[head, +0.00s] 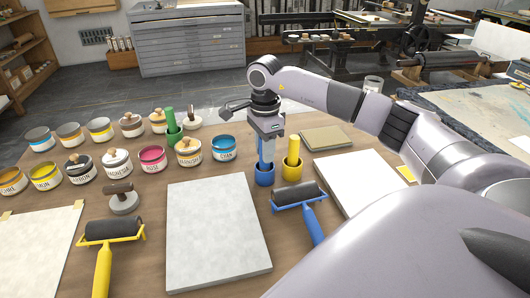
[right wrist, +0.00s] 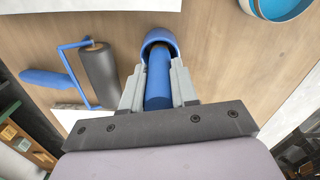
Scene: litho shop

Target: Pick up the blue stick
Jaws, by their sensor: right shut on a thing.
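The blue stick (head: 267,153) stands upright in a small blue cup (head: 264,178) on the wooden table. My right gripper (head: 268,136) is above the cup, pointing down, with its jaws shut on the stick's upper part. In the right wrist view the blue stick (right wrist: 158,82) lies between the two grey fingers (right wrist: 158,92), its far end inside the blue cup (right wrist: 157,38). How deep the stick's lower end sits is hidden by the cup wall. My left gripper is not in view.
A yellow stick (head: 293,150) in a yellow cup stands close on the right, and a blue-handled roller (head: 298,194) lies just in front. A cyan can (head: 224,148) is on the left. A green stick (head: 171,120) and several ink cans stand further left. A pale slab (head: 217,232) lies front left.

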